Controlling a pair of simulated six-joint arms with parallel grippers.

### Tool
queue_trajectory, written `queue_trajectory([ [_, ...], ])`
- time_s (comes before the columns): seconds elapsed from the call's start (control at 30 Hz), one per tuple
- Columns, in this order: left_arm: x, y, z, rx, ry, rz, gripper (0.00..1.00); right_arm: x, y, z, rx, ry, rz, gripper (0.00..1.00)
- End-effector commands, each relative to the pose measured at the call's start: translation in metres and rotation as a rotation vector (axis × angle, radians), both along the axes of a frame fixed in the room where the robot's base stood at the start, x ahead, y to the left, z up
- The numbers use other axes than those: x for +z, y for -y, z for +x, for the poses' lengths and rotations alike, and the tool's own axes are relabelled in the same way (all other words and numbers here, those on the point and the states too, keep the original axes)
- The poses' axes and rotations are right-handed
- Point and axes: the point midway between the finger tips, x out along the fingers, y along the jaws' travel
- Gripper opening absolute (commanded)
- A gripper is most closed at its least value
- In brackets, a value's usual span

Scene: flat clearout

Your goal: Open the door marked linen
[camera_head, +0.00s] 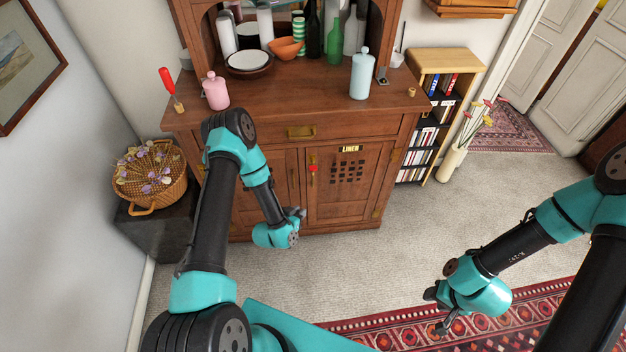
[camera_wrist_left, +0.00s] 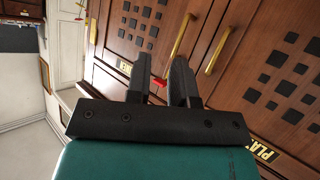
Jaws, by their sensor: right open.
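The linen door (camera_head: 345,192) is the right door of the wooden cabinet, under a label reading LINEN (camera_head: 350,148). It looks shut. It has a dark square pattern, a brass handle (camera_wrist_left: 181,37) and a small red piece (camera_head: 313,168) near its left edge. My left gripper (camera_head: 298,212) is in front of the doors, low beside the linen door's left edge. In the left wrist view its fingers (camera_wrist_left: 157,82) are apart, with the red piece (camera_wrist_left: 158,81) showing between them; whether they touch anything is unclear. My right gripper (camera_head: 436,311) is open and empty over the rug.
The neighbouring left door, labelled PLATE (camera_wrist_left: 263,150), has its own brass handle (camera_wrist_left: 224,47). A drawer (camera_head: 300,132) is above the doors. Bottles, bowls and a pink jar (camera_head: 215,91) stand on top. A bookshelf (camera_head: 437,105) and vase (camera_head: 450,165) stand right; carpet in front is clear.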

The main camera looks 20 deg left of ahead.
Motion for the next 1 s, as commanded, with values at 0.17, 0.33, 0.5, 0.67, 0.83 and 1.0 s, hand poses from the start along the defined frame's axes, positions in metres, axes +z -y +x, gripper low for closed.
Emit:
queue_trajectory([
  [0.17, -0.013, -0.018, 0.010, 0.058, 0.256, 0.042, 0.22, 0.000, 0.000, 0.000, 0.000, 0.000, 0.000, 0.43],
  [0.33, -0.015, -0.029, 0.010, 0.107, 0.413, 0.069, 0.22, 0.000, 0.000, 0.000, 0.000, 0.000, 0.000, 0.43],
  [0.5, -0.015, -0.032, 0.009, 0.119, 0.451, 0.076, 0.22, 0.000, 0.000, 0.000, 0.000, 0.000, 0.000, 0.43],
  [0.67, -0.014, -0.032, 0.009, 0.118, 0.449, 0.075, 0.22, 0.000, 0.000, 0.000, 0.000, 0.000, 0.000, 0.43],
  [0.83, -0.014, -0.031, 0.012, 0.118, 0.449, 0.076, 0.22, 0.000, 0.000, 0.000, 0.000, 0.000, 0.000, 0.43],
  [1.0, -0.014, -0.029, 0.025, 0.115, 0.449, 0.077, 0.22, 0.000, 0.000, 0.000, 0.000, 0.000, 0.000, 0.43],
])
